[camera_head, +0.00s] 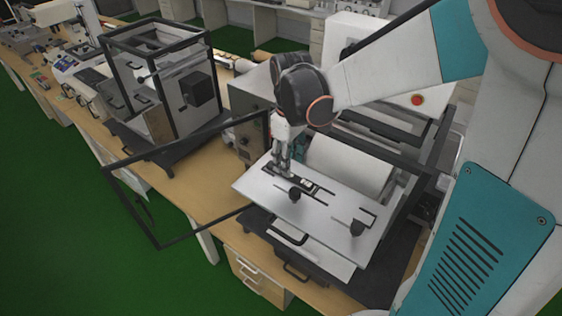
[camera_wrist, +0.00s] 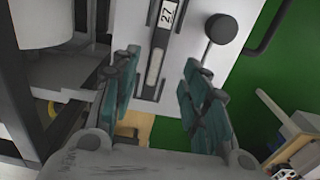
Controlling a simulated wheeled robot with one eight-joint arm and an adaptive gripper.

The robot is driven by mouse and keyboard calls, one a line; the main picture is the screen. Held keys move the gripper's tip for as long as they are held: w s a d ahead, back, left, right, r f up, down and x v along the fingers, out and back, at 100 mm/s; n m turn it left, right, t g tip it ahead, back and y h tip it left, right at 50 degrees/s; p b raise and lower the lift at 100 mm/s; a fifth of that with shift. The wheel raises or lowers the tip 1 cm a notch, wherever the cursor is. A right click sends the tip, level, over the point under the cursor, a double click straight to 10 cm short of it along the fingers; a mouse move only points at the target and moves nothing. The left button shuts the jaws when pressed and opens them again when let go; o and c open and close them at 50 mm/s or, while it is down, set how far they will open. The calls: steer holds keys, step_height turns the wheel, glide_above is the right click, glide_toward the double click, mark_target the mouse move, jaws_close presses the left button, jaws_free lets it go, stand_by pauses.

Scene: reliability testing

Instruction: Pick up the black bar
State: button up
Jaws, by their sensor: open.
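The black bar (camera_head: 293,179) lies on the white plate (camera_head: 325,215) of the machine, just below my gripper (camera_head: 282,168) in the head view. In the wrist view the bar (camera_wrist: 160,38) is a narrow dark strip with a white label reading 27 and a pale inset. My gripper (camera_wrist: 162,88) is open, its teal-padded fingers on either side of the bar's near end, with clear gaps. Nothing is held. The height of the fingertips above the plate is hard to tell.
A white roller (camera_head: 345,168) lies behind. An open black-framed door (camera_head: 130,205) extends left. Green floor lies beyond the bench.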

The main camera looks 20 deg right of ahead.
mark_target(296, 180)
steer(key=f, duration=0.5)
steer(key=shift+d, duration=0.25)
jaws_close()
